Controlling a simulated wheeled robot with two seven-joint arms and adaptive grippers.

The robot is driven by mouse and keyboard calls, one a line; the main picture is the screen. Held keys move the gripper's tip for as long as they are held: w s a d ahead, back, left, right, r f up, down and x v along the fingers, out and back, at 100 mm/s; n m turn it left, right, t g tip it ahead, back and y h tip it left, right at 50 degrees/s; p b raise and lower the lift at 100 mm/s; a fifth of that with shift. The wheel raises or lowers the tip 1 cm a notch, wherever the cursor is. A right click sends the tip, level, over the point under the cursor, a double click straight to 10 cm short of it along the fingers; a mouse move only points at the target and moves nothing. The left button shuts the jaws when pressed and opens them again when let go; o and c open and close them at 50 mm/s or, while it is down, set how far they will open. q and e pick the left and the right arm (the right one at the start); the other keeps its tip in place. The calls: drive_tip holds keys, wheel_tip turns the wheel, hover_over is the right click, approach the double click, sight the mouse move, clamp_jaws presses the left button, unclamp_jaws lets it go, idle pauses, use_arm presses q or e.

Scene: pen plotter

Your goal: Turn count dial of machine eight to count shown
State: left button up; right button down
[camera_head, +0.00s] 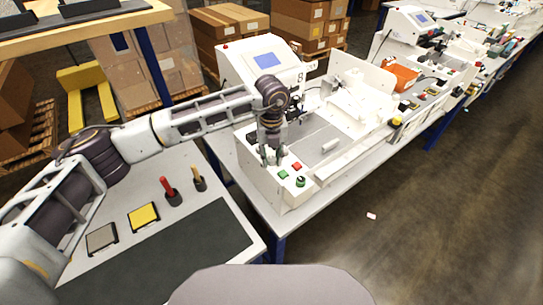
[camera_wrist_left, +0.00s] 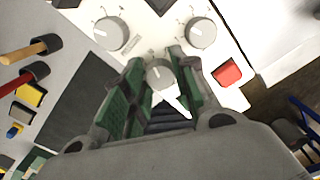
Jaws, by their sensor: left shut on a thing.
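Machine eight (camera_head: 318,125) is a white plotter with an "8" on its upright housing. Its small blue screen (camera_head: 267,60) is too small to read. My left gripper (camera_head: 272,158) is over the machine's near left panel, fingers pointing down. In the left wrist view, its two green-padded fingers (camera_wrist_left: 157,65) stand on either side of a white dial (camera_wrist_left: 158,73) and are shut on it. Two more white dials, a left one (camera_wrist_left: 110,33) and a right one (camera_wrist_left: 201,33), sit beyond the fingertips. Dial markings are not readable. My right gripper is out of view.
A red button (camera_head: 297,166), a green button (camera_head: 283,174) and a green knob (camera_head: 300,181) are close to the gripper. The near table holds a dark mat (camera_head: 165,265), a yellow pad (camera_head: 143,215) and a red-handled tool (camera_head: 169,187). More machines (camera_head: 410,80) stand behind.

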sight(272, 159)
use_arm(q)
drive_tip(key=shift+m+b, duration=0.8)
drive_tip(key=shift+b, duration=0.1)
drive_tip(key=m+b, duration=0.4)
drive_tip(key=shift+m+b, duration=0.45)
drive_tip(key=shift+m, duration=0.35)
drive_tip(key=shift+r+m, duration=0.1)
drive_tip(key=shift+m, duration=0.2)
drive_tip(key=o, duration=0.8)
drive_tip(key=shift+r, duration=0.65)
wheel_tip(272, 159, up, 11)
drive_tip(key=shift+f, duration=0.2)
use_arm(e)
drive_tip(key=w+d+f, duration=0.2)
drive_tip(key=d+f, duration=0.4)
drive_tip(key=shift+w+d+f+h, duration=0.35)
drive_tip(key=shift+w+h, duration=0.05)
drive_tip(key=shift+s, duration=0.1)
